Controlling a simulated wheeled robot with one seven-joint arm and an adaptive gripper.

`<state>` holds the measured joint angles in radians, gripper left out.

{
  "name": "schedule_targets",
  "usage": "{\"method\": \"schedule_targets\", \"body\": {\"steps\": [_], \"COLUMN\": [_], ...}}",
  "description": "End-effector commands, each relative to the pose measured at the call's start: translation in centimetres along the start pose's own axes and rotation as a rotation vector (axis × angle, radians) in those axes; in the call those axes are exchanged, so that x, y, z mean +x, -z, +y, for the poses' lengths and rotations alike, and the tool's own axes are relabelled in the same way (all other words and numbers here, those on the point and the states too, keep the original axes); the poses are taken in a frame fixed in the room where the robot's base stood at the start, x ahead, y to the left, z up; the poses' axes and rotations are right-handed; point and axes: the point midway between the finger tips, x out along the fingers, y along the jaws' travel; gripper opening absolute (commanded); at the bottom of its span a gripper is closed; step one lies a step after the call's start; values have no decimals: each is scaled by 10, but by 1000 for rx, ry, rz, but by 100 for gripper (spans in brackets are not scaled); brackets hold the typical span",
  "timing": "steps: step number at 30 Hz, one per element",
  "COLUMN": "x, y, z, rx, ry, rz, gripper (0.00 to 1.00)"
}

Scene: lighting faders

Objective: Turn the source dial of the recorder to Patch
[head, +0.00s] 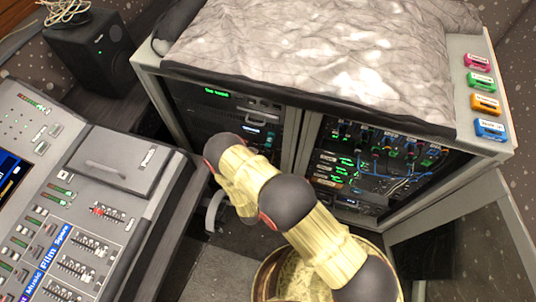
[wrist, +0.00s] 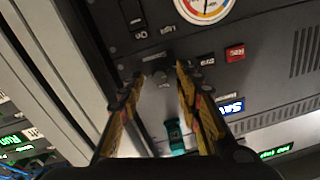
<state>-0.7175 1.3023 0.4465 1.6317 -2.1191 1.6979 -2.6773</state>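The wrist view shows a dark panel (wrist: 270,60) with small labels too tilted and small to read surely. A small dark dial (wrist: 158,78) sits on it between the fingertips of my gripper (wrist: 157,80). My gripper is open, its yellow and black fingers one to each side of the dial. I cannot tell whether they touch it, or where it points. In the head view my arm reaches toward the rack cabinet (head: 142,62); its links hide my gripper and the dial.
A round gauge (wrist: 202,8), a red button (wrist: 235,52), a green part (wrist: 175,134) and a blue-lit label (wrist: 231,108) are near the dial. A mixing console (head: 150,208) stands left. Cables (head: 400,178) hang in the right bay. Coloured blocks (head: 485,103) line the cabinet's top.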

Motion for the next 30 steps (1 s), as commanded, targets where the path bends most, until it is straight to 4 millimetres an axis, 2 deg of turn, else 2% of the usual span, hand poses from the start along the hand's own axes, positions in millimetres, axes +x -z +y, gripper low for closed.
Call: {"method": "schedule_targets", "body": {"steps": [4,13,30], "x": [9,11,11], "y": [0,0,0], "z": [1,1,1], "rx": [0,0,0], "ry": [0,0,0], "rz": [-1,-1,-1], "gripper": [34,33,1]}}
